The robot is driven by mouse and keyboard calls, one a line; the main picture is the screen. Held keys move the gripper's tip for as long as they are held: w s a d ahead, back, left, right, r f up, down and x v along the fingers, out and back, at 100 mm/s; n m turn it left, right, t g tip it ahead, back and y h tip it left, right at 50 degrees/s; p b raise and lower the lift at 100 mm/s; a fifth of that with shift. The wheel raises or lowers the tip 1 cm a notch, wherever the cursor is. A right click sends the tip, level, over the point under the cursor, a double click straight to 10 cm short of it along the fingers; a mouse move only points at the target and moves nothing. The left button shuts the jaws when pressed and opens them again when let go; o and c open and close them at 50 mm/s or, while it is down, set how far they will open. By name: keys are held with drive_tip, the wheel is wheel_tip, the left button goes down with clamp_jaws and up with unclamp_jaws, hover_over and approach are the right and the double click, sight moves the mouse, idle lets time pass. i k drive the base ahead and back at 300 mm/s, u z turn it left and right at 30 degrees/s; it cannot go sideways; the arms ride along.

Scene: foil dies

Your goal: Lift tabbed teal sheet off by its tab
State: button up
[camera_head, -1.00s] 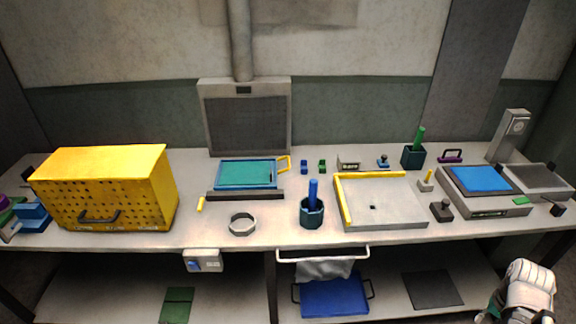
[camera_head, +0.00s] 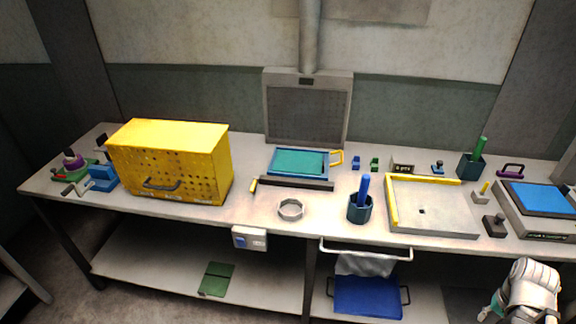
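A teal sheet (camera_head: 300,162) lies flat inside a blue frame (camera_head: 275,167) at the middle back of the bench. A yellow handle (camera_head: 338,157) sticks out at the frame's right side. I cannot make out a tab on the sheet at this size. Part of my white arm shows at the lower right, well apart from the sheet. My gripper itself is not in view.
A dark bar (camera_head: 296,184) lies in front of the frame, and a grey panel (camera_head: 307,108) stands behind it. A yellow perforated box (camera_head: 180,160) is left. A ring (camera_head: 291,209), a dark cup (camera_head: 360,210) and a grey tray (camera_head: 440,215) are nearer or right.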

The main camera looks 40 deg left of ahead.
sight(286, 161)
drive_tip(key=u, duration=1.45)
drive_tip(key=k, duration=1.35)
drive_tip(key=u, duration=0.35)
drive_tip(key=i, duration=1.1)
drive_tip(key=u, duration=0.45)
